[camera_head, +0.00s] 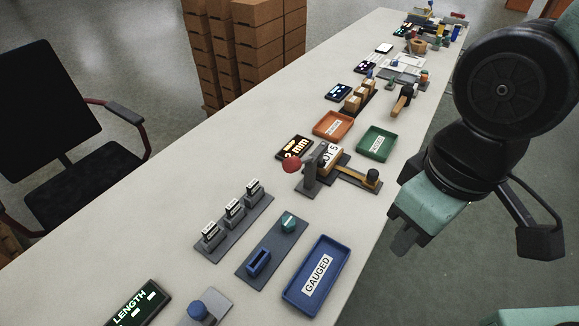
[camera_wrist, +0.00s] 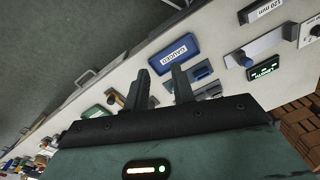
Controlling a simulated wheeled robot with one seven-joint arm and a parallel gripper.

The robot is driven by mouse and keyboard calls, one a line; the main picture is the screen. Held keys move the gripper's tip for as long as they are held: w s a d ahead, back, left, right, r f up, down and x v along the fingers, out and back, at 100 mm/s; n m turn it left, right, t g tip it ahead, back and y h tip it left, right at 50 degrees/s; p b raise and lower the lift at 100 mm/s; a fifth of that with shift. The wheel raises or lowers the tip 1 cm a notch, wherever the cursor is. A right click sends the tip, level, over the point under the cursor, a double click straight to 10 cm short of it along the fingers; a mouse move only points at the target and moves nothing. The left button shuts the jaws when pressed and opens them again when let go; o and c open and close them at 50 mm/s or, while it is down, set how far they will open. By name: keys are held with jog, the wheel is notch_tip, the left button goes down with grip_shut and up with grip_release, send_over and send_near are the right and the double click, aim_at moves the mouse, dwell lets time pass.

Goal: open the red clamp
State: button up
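The red clamp shows in the head view as a round red knob (camera_head: 292,166) on a grey upright lever (camera_head: 311,178). It stands on a dark base at the middle of the bench, beside a block with a white number label (camera_head: 330,155). An arm with a yellow-and-black knob (camera_head: 372,176) lies on the same fixture's right side. My gripper (camera_head: 398,230) hangs to the right of the fixture, past the bench's edge and apart from the clamp. In the wrist view my gripper (camera_wrist: 160,78) has its two fingers spread with nothing between them. I cannot make out the red knob there.
A blue GAUGED tray (camera_head: 317,273) lies in front of the fixture. An orange tray (camera_head: 333,124) and a green tray (camera_head: 376,142) lie behind it. A lit black display (camera_head: 295,148) stands close to the knob. The bench's left strip is clear. A chair (camera_head: 75,110) stands left.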

jog(key=shift+s+f+m, duration=0.1)
jog(key=shift+f+m, duration=0.2)
grip_shut()
jog(key=w+a+f+m+g+y+b, duration=0.2)
jog(key=a+f+m+g+y+b, duration=0.35)
jog(key=m, duration=1.05)
jog(key=w+f+m+t+y+b, duration=0.2)
jog(key=w+f+m+t, duration=0.1)
jog(key=w+m, duration=0.4)
jog(key=w+f+m+t+y+b, duration=0.2)
jog(key=w+m+t, duration=0.3)
jog(key=m, duration=0.6)
jog(key=shift+w+d+f+m+y, duration=0.25)
jog(key=shift+w+f+y, duration=0.5)
jog(key=shift+w, duration=0.55)
jog(key=shift+a+r, duration=0.1)
jog(key=shift+r, duration=0.05)
